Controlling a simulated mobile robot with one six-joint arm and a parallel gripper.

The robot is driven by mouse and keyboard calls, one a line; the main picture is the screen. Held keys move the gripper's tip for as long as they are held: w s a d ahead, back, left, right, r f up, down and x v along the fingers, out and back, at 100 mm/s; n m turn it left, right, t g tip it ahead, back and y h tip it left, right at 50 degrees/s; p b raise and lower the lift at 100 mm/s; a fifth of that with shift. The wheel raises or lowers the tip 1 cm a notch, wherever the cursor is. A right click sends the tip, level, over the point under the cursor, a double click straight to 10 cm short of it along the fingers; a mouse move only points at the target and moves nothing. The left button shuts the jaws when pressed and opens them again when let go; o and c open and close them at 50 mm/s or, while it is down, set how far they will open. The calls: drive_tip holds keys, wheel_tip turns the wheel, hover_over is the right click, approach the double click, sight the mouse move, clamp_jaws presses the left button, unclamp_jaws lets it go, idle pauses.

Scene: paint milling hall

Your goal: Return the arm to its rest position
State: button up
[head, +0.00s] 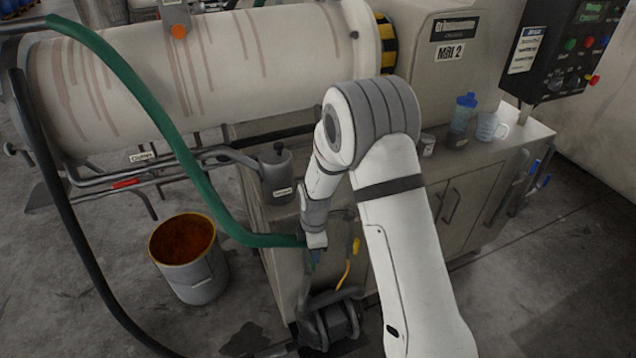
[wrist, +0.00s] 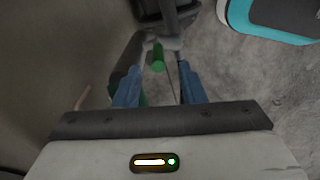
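My white arm rises from the bottom of the head view, bends at a large grey-banded joint, and reaches down to the front of the mill cabinet (head: 470,205). My gripper (head: 314,257) points downward there, beside the lower end of a green hose (head: 165,135). In the wrist view my gripper (wrist: 160,80) has its two blue fingers apart, with nothing seen held between them. A green handle-like part (wrist: 158,57) shows just beyond the fingertips. I cannot tell whether a finger touches it.
A bucket (head: 205,278) of orange-brown stuff stands left of my gripper. A pump-like machine (head: 330,322) sits below it. The mill drum (head: 200,75) is behind. Floor at lower right is clear.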

drive_tip(key=s+d+r+m, duration=0.2)
drive_tip(key=d+r+m, duration=0.15)
drive_tip(key=r, duration=0.35)
drive_tip(key=s+d+r+m+t, duration=0.1)
drive_tip(key=s+d+r+m, duration=0.25)
drive_tip(key=r, duration=0.25)
drive_tip(key=s+d+r+m, duration=0.2)
drive_tip(key=d+r+m, duration=0.15)
drive_tip(key=r, duration=0.35)
drive_tip(key=s+d+r+m, duration=0.4)
drive_tip(key=s+m, duration=0.1)
drive_tip(key=s, duration=0.2)
drive_tip(key=s+d+r+m+t, duration=0.1)
drive_tip(key=s+d+r+m, duration=0.3)
drive_tip(key=s, duration=0.3)
drive_tip(key=shift+s+r+m+t, duration=0.15)
drive_tip(key=shift+s+m+t, duration=0.2)
drive_tip(key=shift+m, duration=0.2)
drive_tip(key=shift+a, duration=0.1)
drive_tip(key=shift+c, duration=0.5)
